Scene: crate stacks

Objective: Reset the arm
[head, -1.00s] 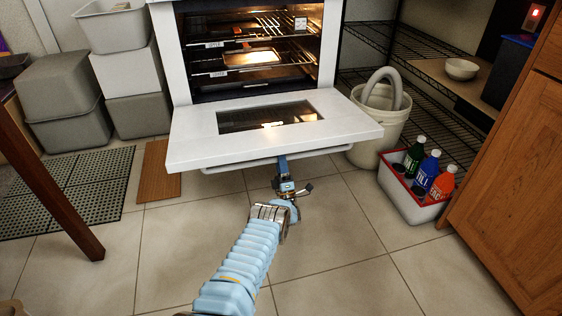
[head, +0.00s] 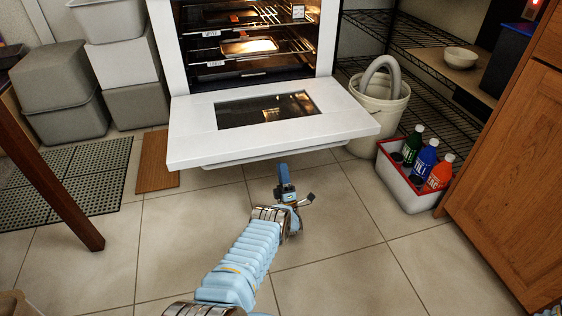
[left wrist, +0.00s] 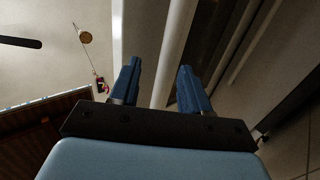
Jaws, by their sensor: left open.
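My left gripper (head: 284,172) is in front of the lowered oven door (head: 190,148), near its front edge. In the left wrist view its two blue fingers (left wrist: 159,85) are apart with nothing between them. The white door edge (left wrist: 130,40) shows beyond the fingers in that view. In the head view a gap of floor shows between the fingertips and the door's handle bar. The oven (head: 162,50) is open, with lit racks and a tray (head: 250,47) inside. My right gripper is not in either view.
A crate of bottles (head: 405,190) and a white bucket (head: 365,110) stand right of the door. Grey bins (head: 60,75) are stacked at left. A dark table leg (head: 50,190) crosses the left side. A wooden cabinet (head: 510,190) stands at right. The tiled floor around my arm is clear.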

